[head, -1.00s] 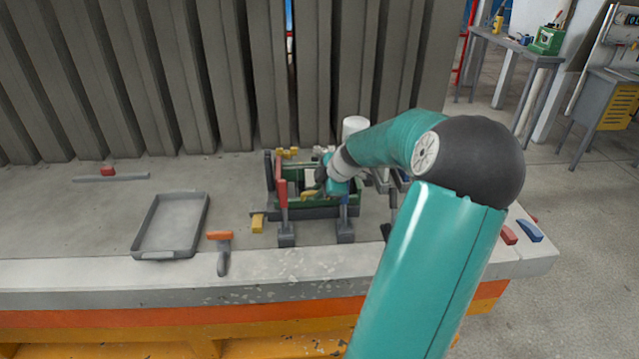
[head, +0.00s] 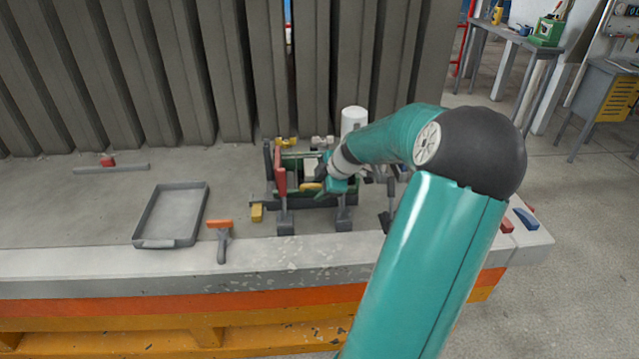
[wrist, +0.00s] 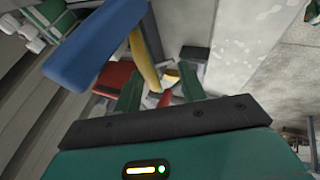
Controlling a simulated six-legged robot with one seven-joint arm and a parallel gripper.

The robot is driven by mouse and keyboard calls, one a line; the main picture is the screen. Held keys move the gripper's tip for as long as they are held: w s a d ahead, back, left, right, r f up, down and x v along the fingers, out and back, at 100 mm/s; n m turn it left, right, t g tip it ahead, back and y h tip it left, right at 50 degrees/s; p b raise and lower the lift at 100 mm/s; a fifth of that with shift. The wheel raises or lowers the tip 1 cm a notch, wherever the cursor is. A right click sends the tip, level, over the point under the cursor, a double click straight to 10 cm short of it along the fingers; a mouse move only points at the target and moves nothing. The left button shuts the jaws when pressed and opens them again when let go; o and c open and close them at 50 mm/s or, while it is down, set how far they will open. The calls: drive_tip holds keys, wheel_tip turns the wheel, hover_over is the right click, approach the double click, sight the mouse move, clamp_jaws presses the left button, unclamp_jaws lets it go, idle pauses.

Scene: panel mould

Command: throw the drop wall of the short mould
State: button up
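The small mould (head: 310,203) stands on the bench with green parts and a dark front. A red handle (head: 280,180) stands upright at its left; it also shows in the wrist view (wrist: 115,75). A blue handle (wrist: 95,42) looms large and close at the upper left of the wrist view. A yellow bar (wrist: 143,60) shows beyond my fingers, beside the blue handle. My gripper (wrist: 160,92) has its two green fingers apart, with nothing clearly held between them. In the head view my gripper (head: 324,184) is over the mould's right half and hides part of it.
A grey tray (head: 150,243) and an orange-handled tool (head: 221,240) lie left of the mould. A white cylinder (head: 354,119) stands behind. Red (head: 507,226) and blue (head: 526,219) pieces lie at the bench's right end.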

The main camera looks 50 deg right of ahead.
drive_tip(key=shift+w, duration=0.1)
drive_tip(key=shift+r, duration=0.1)
idle(0.6)
drive_tip(key=v, duration=1.3)
drive_tip(key=shift+r, duration=0.25)
